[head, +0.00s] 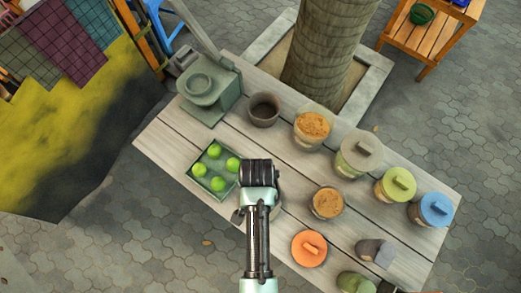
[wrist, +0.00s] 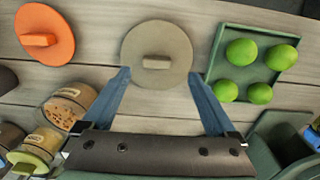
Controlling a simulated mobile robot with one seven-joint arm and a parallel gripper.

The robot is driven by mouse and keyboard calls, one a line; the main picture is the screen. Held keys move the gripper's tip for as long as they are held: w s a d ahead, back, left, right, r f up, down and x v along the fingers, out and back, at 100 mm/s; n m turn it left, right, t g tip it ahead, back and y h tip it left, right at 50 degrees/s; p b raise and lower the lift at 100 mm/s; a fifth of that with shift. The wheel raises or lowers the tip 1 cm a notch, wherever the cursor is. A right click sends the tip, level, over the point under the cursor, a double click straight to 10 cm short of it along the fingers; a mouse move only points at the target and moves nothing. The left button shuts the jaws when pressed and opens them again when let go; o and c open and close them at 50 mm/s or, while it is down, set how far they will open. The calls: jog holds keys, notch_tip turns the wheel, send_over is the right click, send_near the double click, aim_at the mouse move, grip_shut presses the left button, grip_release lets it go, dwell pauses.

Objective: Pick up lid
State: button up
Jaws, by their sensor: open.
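A round grey-beige lid (wrist: 157,40) with a raised bar handle (wrist: 156,62) lies flat on the table in the wrist view. In the head view my arm hides most of it. My gripper (wrist: 160,75) is open and empty, its two blue fingers spread at either side of the lid's near edge, with the handle between the tips. I cannot tell how high the fingertips are above the lid. A second, orange lid (head: 309,249) lies on the table; it also shows in the wrist view (wrist: 62,38).
A green tray (head: 194,172) with several limes lies beside the beige lid. Open jars of brown powder (head: 327,203) and lidded jars (head: 394,185) stand to the right. A green press (head: 209,88) and dark bowl (head: 264,109) stand toward the back.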

jog(key=shift+d+f, duration=0.2)
jog(key=shift+f, duration=1.2)
jog(key=shift+d+f, duration=0.15)
jog(key=shift+f, duration=1.2)
jog(key=c, duration=1.4)
jog(key=shift+r, duration=0.15)
jog(key=shift+c, duration=0.2)
